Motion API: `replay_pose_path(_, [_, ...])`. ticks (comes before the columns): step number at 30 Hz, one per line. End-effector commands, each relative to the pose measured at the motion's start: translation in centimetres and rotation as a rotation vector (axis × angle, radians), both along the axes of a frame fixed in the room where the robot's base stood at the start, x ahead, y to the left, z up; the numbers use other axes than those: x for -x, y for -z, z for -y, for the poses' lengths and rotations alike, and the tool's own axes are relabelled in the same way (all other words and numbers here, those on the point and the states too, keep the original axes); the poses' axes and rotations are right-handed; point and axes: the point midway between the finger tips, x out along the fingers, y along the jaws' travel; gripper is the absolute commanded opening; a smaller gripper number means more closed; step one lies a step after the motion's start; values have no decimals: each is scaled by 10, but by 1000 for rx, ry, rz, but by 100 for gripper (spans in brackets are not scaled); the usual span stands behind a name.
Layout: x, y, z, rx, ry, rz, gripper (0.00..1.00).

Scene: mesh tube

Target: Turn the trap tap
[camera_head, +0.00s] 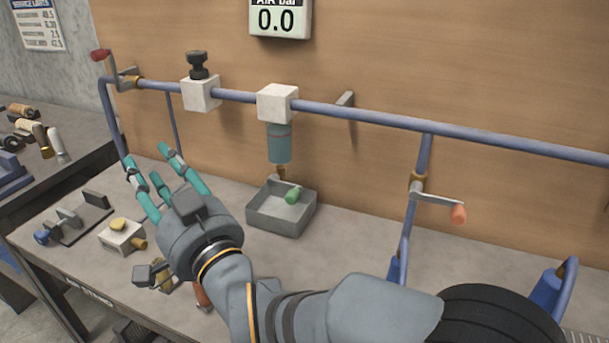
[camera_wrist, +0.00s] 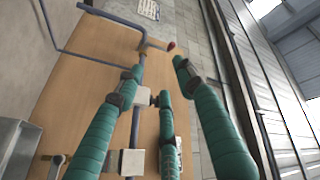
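The trap (camera_head: 279,142) is a blue-green bowl hanging under a white block (camera_head: 277,103) on the blue pipe. A small brass outlet with a green-handled tap (camera_head: 292,195) sits below it, over a grey tray. My gripper (camera_head: 148,163) has several teal fingers, spread open and empty. It is left of the trap and tray, apart from them, above the bench and pointing up and left. In the wrist view my gripper (camera_wrist: 160,80) frames the board and pipe with nothing between the fingers. The green handle is not clearly visible there.
The grey tray (camera_head: 282,208) stands on the bench. A red-handled lever (camera_head: 102,56) and black-knobbed block (camera_head: 201,92) are on the pipe's left. An orange-handled lever (camera_head: 457,214) is at right. A brass-fitted block (camera_head: 122,235) lies left of my gripper. A gauge (camera_head: 279,18) reads 0.0.

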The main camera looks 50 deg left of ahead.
Motion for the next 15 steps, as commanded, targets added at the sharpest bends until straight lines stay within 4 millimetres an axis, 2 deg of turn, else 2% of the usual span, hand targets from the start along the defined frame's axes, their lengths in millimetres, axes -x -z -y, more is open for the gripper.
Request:
replay_pose_path(1, [23,15,-7,66,-7,-51,38])
replay_pose_path(2, [26,26,-8,102,11,-97,38])
replay_pose_path(5, [-10,53,4,180,163,-289,38])
replay_pose_path(9, [-74,76,49,196,412,-514,38])
replay_pose_path(12, [-106,87,86,178,557,-621,38])
replay_pose_path(15, [-125,94,114,159,656,-683,38])
